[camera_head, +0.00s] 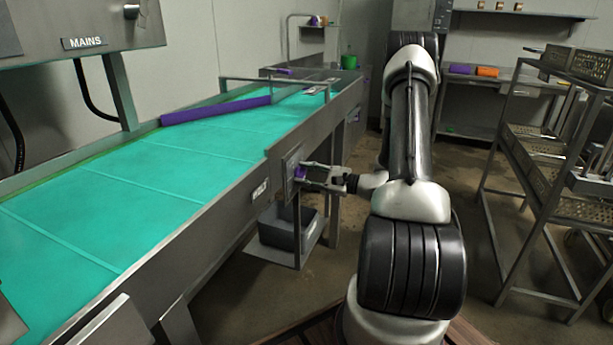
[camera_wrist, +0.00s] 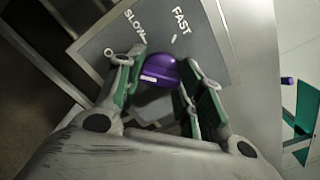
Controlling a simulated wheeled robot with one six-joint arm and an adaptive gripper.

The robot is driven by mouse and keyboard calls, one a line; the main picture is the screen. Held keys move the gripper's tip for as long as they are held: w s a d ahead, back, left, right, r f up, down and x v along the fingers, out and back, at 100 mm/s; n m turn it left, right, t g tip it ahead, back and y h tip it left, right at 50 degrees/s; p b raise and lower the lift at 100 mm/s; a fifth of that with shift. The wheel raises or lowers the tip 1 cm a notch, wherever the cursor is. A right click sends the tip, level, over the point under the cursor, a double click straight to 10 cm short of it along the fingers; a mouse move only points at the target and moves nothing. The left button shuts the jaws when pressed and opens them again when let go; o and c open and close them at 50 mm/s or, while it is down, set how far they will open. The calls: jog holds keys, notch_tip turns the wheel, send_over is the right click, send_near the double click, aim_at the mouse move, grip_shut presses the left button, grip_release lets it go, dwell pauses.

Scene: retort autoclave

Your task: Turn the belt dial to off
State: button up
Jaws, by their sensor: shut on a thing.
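The belt dial is a purple knob (camera_head: 299,173) on a grey plate on the side of the conveyor. In the wrist view the purple dial (camera_wrist: 163,72) sits between the two fingers of my gripper (camera_wrist: 160,82). My gripper (camera_head: 309,174) is shut on it, one finger at either side. The control plate (camera_wrist: 212,60) shows the words SLOW and FAST above the dial. A pale mark shows on the dial's near left part. The off label is not visible, and the lower part of the plate is hidden by my gripper.
The conveyor (camera_head: 120,215) with a teal belt runs along the left, with a BELT label on its side. A grey bin (camera_head: 285,230) stands on a low shelf under the dial. A metal rack (camera_head: 500,240) with perforated trays stands at right.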

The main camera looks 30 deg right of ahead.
jog(key=shift+n, duration=0.5)
jog(key=o, duration=1)
jog(key=v, duration=1.2)
jog(key=shift+d, duration=0.1)
